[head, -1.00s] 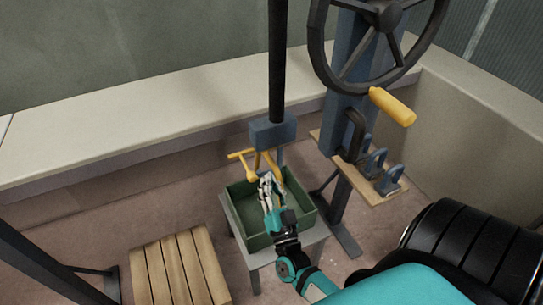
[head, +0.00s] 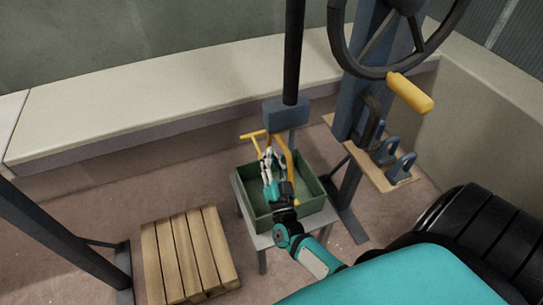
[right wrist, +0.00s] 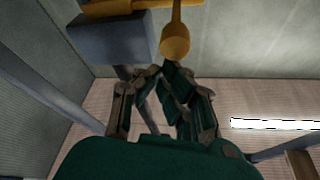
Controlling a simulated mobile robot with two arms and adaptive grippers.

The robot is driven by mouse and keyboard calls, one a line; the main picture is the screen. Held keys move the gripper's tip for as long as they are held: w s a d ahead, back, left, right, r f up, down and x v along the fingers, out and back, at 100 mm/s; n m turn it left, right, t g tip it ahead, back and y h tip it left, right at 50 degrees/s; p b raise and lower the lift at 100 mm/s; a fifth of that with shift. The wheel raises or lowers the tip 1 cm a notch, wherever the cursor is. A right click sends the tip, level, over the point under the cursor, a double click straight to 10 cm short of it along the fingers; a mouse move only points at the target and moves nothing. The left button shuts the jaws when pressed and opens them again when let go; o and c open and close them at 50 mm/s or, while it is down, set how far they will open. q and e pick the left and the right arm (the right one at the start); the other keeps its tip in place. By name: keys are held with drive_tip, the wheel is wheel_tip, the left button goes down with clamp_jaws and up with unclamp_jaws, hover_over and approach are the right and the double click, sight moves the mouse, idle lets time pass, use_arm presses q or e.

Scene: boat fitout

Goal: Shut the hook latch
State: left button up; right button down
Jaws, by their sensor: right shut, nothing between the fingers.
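The hook latch appears to be the yellow fitting (head: 253,136) on a blue block (head: 286,113) around a dark upright post. It has a T-shaped bar to the left and a yellow arm (head: 289,163) hanging down on the right. In the right wrist view, a yellow rod with a rounded end (right wrist: 175,38) points towards my fingers, beside the blue block (right wrist: 108,40). My right gripper (head: 268,157) is shut and empty, just below the block between the yellow parts; contact cannot be told. It also shows in the right wrist view (right wrist: 160,75). My left gripper is out of view.
A green open box (head: 251,208) on a small grey stand lies under my right gripper. A steering wheel (head: 335,45) with a yellow grip and a wooden shelf (head: 375,177) with blue brackets stand right. A slatted wooden platform (head: 187,255) lies left.

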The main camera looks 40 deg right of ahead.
drive_tip(key=shift+a+f+n+y, duration=0.1)
drive_tip(key=shift+f+n+y, duration=0.2)
drive_tip(key=shift+n, duration=0.5)
wheel_tip(320, 180, down, 7)
drive_tip(key=d+n+g+y, duration=0.1)
drive_tip(key=n+y, duration=0.9)
drive_tip(key=n, duration=1.3)
drive_tip(key=shift+s+d, duration=0.25)
drive_tip(key=shift+d, duration=0.35)
